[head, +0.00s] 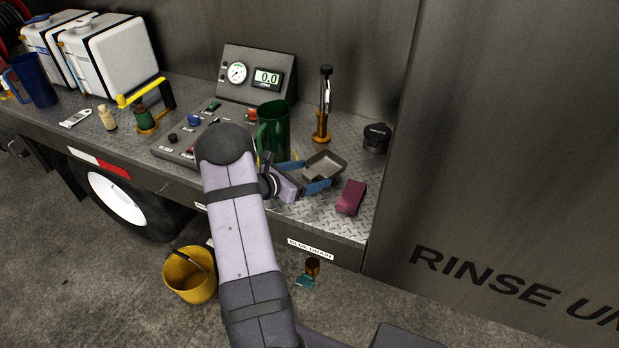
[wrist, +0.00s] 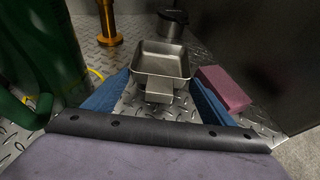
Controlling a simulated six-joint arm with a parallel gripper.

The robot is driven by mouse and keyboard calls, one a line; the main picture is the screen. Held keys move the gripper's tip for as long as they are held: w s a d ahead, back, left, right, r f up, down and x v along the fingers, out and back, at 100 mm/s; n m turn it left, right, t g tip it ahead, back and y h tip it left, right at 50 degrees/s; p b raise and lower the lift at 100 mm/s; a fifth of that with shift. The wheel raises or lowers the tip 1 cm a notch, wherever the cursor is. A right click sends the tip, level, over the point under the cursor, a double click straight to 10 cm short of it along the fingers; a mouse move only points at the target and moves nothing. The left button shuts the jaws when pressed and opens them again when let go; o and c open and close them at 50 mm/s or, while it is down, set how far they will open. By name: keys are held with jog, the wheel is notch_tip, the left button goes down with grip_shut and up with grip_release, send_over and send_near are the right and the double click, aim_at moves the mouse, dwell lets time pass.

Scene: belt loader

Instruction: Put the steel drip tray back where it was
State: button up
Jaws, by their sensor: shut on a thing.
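The steel drip tray (head: 325,164) is a small, shallow, square grey tray with a short tab on its near side. It also shows in the wrist view (wrist: 160,62), where it looks empty and roughly level. My gripper (head: 315,175) has its blue fingers on either side of the tray's near part and is shut on it. In the wrist view the gripper (wrist: 160,80) has the tab between its fingers. The tray is over the right part of the diamond-plate deck (head: 290,211); I cannot tell whether it touches the plate.
A green jug (head: 273,130) stands close left of my gripper. A maroon block (head: 351,197) lies just right of it. A brass-based nozzle (head: 322,115) and a black-lidded canister (head: 376,138) stand behind. The control panel (head: 185,140) is left; the deck's front edge is near.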

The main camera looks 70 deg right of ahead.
jog(key=shift+f, duration=0.95)
jog(key=shift+f, duration=0.25)
jog(key=o, duration=1.3)
jog(key=shift+r, duration=0.1)
jog(key=shift+r, duration=0.15)
jog(key=b+v, duration=0.2)
jog(key=v, duration=0.8)
jog(key=shift+w+a+b, duration=0.15)
jog(key=shift+a+b, duration=0.15)
jog(key=shift+a, duration=0.05)
jog(key=shift+w+a+r, duration=0.15)
jog(key=shift+a+r, duration=0.15)
jog(key=shift+a, duration=0.25)
